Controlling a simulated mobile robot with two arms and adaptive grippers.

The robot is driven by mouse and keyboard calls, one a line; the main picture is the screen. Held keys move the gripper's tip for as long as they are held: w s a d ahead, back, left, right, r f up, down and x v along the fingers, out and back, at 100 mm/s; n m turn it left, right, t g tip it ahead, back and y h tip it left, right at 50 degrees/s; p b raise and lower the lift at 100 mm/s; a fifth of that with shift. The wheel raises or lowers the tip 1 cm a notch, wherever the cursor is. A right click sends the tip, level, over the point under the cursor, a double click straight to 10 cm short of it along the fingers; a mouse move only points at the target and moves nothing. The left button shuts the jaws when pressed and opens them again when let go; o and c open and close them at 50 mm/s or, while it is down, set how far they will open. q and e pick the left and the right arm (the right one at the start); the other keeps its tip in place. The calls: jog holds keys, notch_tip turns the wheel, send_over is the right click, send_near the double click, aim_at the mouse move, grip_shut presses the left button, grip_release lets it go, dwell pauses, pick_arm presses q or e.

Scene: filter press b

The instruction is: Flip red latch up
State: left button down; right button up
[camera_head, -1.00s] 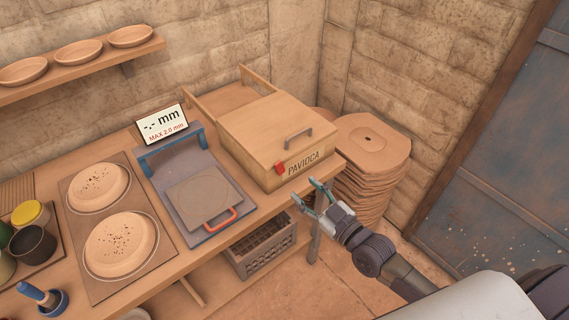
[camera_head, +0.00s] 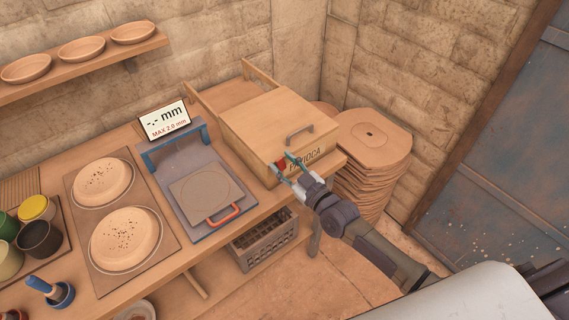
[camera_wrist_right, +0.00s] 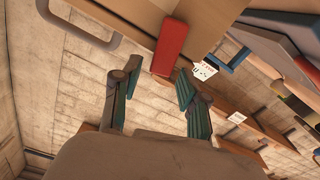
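The red latch (camera_head: 282,161) is on the front of the wooden PAVIOCA box (camera_head: 262,140), near its left end. In the right wrist view the red latch (camera_wrist_right: 170,46) is a flat red bar, just beyond and between my fingertips. My right gripper (camera_head: 289,169) is open at the box front, its fingers around the latch area and partly covering it and the lettering. In the right wrist view the right gripper (camera_wrist_right: 155,80) shows a gap between its teal fingers. I cannot tell whether a finger touches the latch. My left gripper is not in view.
A grey handle (camera_head: 299,134) sits on the box lid. Stacked boards (camera_head: 372,140) stand to the right. A crate (camera_head: 262,240) sits below the counter.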

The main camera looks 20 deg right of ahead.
grip_shut()
jog(key=shift+w+d+r+m+b, duration=0.1)
jog(key=shift+d+m+b, duration=0.15)
jog(key=shift+m, duration=0.55)
jog(key=shift+w+d+m+b, duration=0.15)
jog(key=shift+d+m, duration=0.1)
jog(key=shift+m, duration=0.55)
jog(key=shift+o, duration=1.4)
grip_release()
jog(key=v, duration=1.2)
